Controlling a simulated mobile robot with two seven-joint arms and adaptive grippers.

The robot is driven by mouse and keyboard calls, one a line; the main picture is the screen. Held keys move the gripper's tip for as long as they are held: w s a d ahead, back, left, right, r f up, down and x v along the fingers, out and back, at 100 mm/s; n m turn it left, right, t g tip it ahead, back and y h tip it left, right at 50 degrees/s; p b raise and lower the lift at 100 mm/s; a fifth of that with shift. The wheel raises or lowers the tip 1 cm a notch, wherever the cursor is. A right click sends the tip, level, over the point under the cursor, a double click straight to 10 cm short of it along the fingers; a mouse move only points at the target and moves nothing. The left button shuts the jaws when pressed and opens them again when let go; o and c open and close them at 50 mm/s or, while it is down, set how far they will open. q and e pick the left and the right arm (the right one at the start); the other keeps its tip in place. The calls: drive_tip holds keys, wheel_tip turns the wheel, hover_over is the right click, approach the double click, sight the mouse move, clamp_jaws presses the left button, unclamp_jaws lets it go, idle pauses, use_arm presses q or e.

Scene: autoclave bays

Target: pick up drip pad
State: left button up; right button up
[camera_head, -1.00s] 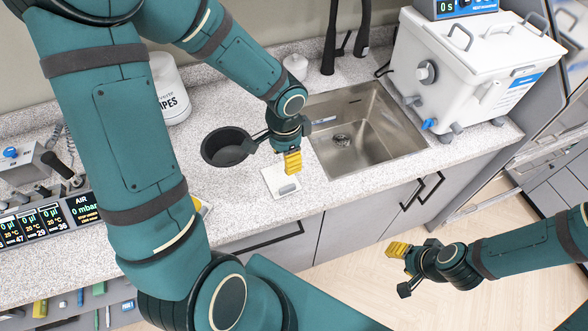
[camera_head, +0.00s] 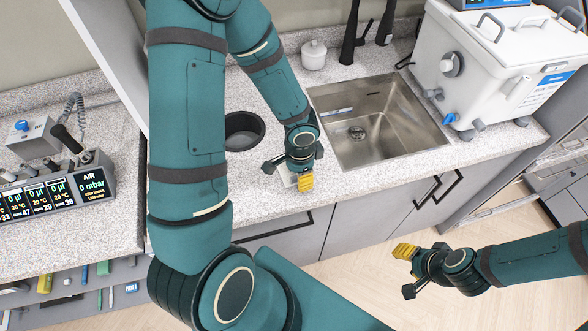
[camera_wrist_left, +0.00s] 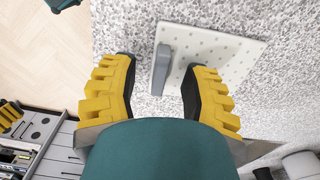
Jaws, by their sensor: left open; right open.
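The drip pad is a white perforated square plate with a grey upright bar handle. It lies on the speckled counter and shows clearly in the left wrist view (camera_wrist_left: 220,50); in the head view it is mostly hidden under my left gripper. My left gripper (camera_head: 288,176) is open, low over the pad. In the left wrist view its yellow-backed fingers (camera_wrist_left: 161,68) stand on either side of the grey handle (camera_wrist_left: 162,69), with gaps on both sides. My right gripper (camera_head: 403,272) is open and empty, out over the floor in front of the cabinets.
A dark round cup (camera_head: 243,131) stands left of my left gripper. The steel sink (camera_head: 400,120) is to the right, with a white bath unit (camera_head: 490,70) beyond it. A white lidded jar (camera_head: 314,57) stands behind. An air control panel (camera_head: 55,195) is at left.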

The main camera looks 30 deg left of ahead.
use_arm(q)
drive_tip(key=shift+f, duration=0.45)
clamp_jaws()
drive_tip(key=shift+r, duration=0.15)
